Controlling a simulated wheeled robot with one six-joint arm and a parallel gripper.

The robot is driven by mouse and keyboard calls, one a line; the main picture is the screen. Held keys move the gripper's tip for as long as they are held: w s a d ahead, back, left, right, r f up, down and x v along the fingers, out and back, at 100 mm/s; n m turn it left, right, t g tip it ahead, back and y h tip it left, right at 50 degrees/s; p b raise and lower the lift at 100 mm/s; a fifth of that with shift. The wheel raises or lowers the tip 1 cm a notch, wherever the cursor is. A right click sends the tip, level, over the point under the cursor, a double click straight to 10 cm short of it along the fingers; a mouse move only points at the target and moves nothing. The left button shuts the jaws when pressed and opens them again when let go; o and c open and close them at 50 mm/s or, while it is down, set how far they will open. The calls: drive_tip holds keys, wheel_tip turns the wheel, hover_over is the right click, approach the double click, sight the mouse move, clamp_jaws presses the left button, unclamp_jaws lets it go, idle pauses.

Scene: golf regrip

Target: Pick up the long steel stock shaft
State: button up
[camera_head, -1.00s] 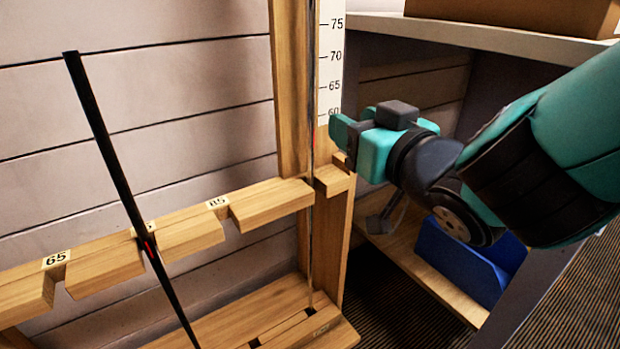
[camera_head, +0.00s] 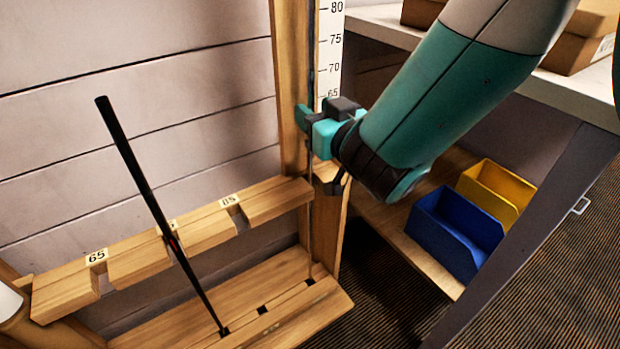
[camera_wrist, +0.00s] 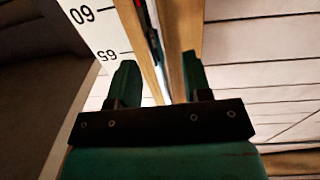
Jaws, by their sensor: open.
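The long steel shaft (camera_head: 310,225) stands upright in the rightmost slot of the wooden rack, beside a numbered scale. My gripper (camera_head: 304,130) is at the shaft around the 65 mark, above the rack's upper rail, and hides part of it. In the wrist view my open gripper (camera_wrist: 160,78) has a finger on each side of the shaft (camera_wrist: 156,48). I cannot tell whether the shaft is fully inside the jaws or touching a finger.
A black shaft (camera_head: 145,180) leans in another slot of the rack (camera_head: 275,203) to the left. The number scale (camera_head: 330,60) is on the upright post. Blue (camera_head: 455,235) and yellow (camera_head: 497,190) bins sit on a low shelf at right. Cardboard boxes (camera_head: 585,35) lie on the bench above.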

drive_tip(key=shift+p+x, duration=0.55)
drive_tip(key=shift+x, duration=0.55)
clamp_jaws()
